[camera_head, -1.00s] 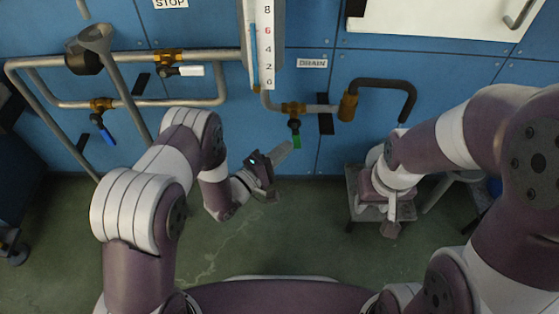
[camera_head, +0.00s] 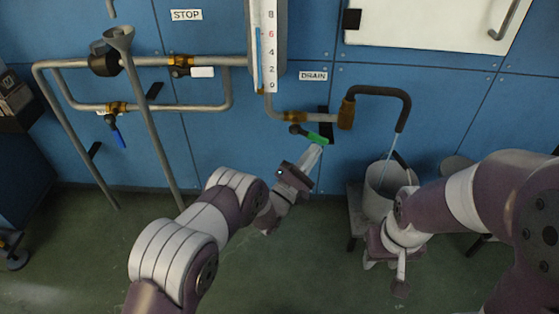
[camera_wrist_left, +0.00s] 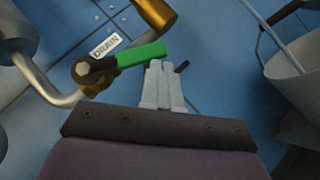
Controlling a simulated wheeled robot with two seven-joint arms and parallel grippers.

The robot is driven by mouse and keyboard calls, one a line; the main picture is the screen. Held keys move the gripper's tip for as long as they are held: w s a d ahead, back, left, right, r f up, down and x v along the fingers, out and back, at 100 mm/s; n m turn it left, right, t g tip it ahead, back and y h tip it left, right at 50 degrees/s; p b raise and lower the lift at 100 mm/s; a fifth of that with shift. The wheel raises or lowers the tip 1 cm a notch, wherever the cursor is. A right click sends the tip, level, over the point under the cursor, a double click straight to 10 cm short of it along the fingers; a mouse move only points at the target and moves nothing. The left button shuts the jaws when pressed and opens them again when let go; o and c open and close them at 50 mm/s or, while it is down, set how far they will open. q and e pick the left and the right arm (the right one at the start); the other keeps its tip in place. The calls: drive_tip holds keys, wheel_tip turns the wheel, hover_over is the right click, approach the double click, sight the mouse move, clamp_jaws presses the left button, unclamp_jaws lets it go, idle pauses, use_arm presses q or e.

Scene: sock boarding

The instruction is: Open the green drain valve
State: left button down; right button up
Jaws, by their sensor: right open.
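The green drain valve handle (camera_head: 315,137) points right and slightly down from its brass body below the DRAIN label (camera_head: 313,76). It also shows in the left wrist view (camera_wrist_left: 142,54). My left gripper (camera_head: 318,152) is just below the handle's free end. Its pale fingers (camera_wrist_left: 161,68) are together with nothing between them, close to or touching the handle's end. A thin pale-blue stream (camera_head: 392,150) runs from the bent spout (camera_head: 404,112) into a bucket (camera_head: 376,190). My right gripper (camera_head: 400,285) is open, low in front of the bucket; its fingers show poorly.
A sight gauge (camera_head: 268,45) with a blue column stands above the drain pipe. Two other valves, one with a white handle (camera_head: 203,72) and one with a blue handle (camera_head: 118,138), are on the left pipes. A grey stool (camera_head: 355,215) stands under the bucket.

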sight(327, 141)
use_arm(q)
drive_tip(key=shift+d+r+p, duration=1.2)
drive_tip(key=shift+d+r, duration=0.05)
drive_tip(key=shift+r, duration=0.15)
use_arm(e)
drive_tip(key=shift+r, duration=1.35)
use_arm(q)
drive_tip(key=shift+d+r, duration=0.1)
use_arm(e)
drive_tip(key=shift+r, duration=0.1)
wheel_tip(327, 141, down, 5)
drive_tip(key=b, duration=0.5)
use_arm(q)
drive_tip(key=s+f+p, duration=0.4)
drive_tip(key=s+f, duration=0.3)
drive_tip(key=f, duration=0.4)
drive_tip(key=shift+p, duration=0.4)
use_arm(e)
drive_tip(key=r, duration=0.2)
drive_tip(key=a+r, duration=0.1)
drive_tip(key=r, duration=0.1)
drive_tip(key=shift+r, duration=0.35)
